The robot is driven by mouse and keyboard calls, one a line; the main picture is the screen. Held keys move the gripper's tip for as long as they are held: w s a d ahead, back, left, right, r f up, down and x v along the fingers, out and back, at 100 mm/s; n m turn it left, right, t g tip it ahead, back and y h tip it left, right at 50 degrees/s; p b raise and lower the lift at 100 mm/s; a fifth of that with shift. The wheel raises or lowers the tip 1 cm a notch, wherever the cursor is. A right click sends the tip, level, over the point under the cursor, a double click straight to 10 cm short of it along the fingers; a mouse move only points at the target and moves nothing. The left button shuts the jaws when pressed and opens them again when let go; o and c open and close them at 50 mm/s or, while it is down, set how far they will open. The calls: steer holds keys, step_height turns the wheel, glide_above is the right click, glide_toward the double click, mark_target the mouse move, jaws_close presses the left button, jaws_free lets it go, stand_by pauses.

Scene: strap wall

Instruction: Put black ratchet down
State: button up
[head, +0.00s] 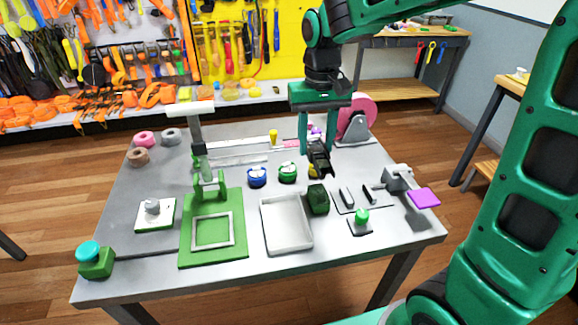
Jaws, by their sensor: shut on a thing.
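My gripper (317,143) points down over the back right of the grey table (155,285). It is shut on the black ratchet (319,160), which hangs tilted between its fingertips. The ratchet appears to be above the tabletop, but the exact gap cannot be told. A yellow round item (312,172) is partly hidden behind the ratchet. A green round item (288,172) and a blue round item (257,177) sit to the left of it.
An empty white tray (264,226) lies in front, with a dark green block (318,199) beside it. A green board (186,248) with a square frame stands left. A dark mat (349,209) with black parts and a purple-padded lever (423,198) are right. A pink reel (358,118) stands behind.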

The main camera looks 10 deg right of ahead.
glide_above(341, 168)
step_height(341, 168, down, 7)
steer(key=shift+f, duration=1.95)
steer(key=shift+f, duration=0.15)
steer(key=o, duration=0.9)
steer(key=shift+o, duration=0.2)
